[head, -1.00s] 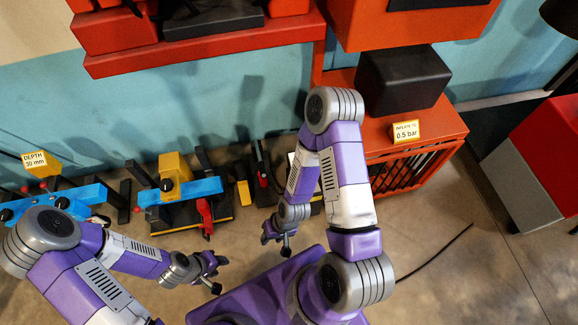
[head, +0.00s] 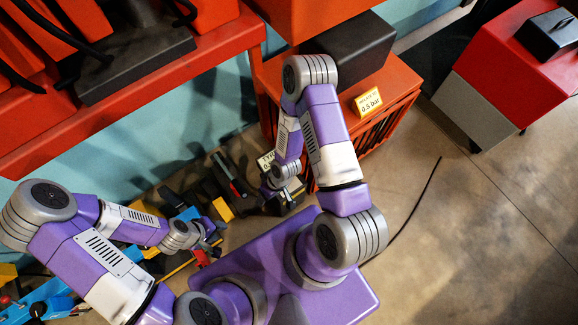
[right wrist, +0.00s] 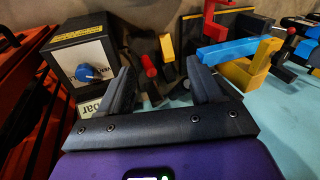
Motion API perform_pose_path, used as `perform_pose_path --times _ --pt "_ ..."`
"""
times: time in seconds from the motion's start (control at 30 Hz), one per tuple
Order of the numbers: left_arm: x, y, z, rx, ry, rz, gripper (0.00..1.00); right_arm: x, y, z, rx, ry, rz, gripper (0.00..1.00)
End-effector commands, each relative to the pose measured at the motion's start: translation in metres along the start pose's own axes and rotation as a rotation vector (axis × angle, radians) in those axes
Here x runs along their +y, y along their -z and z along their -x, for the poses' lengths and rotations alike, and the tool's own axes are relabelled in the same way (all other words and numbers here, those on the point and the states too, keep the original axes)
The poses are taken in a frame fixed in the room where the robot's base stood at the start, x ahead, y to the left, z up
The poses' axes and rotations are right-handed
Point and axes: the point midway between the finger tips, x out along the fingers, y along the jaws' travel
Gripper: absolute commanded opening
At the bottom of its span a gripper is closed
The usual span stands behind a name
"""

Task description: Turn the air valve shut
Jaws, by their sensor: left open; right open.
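In the right wrist view a black box with a blue knob (right wrist: 90,73) on its pale, partly lettered face stands left of my right gripper (right wrist: 160,78). That gripper is open, with nothing between its fingers, and the knob is outside them, beyond the left finger. I take this knob to be the air valve. My left gripper (head: 213,240) is open and empty, above the blue and black floor equipment.
A red bench (head: 190,85) runs along the wall. Blue and yellow fixtures (right wrist: 240,50) stand right in the right wrist view. Floor at right is open, crossed by a black cable (head: 417,205).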

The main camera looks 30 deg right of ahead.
Motion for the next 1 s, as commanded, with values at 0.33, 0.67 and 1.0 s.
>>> perform_pose_path --times 0.33,0.67,1.0 --pt "0.019 -0.002 0.053 0.000 0.000 0.001 0.43 0.108 0.035 -0.034 -0.207 -0.138 1.194 0.65" --pt "0.021 -0.003 0.058 0.000 0.000 0.001 0.43 0.148 0.050 -0.046 -0.339 -0.167 1.613 0.65" --pt "0.013 -0.002 0.035 0.000 0.000 0.001 0.43 0.164 0.044 -0.096 -0.338 -0.166 1.609 0.65"
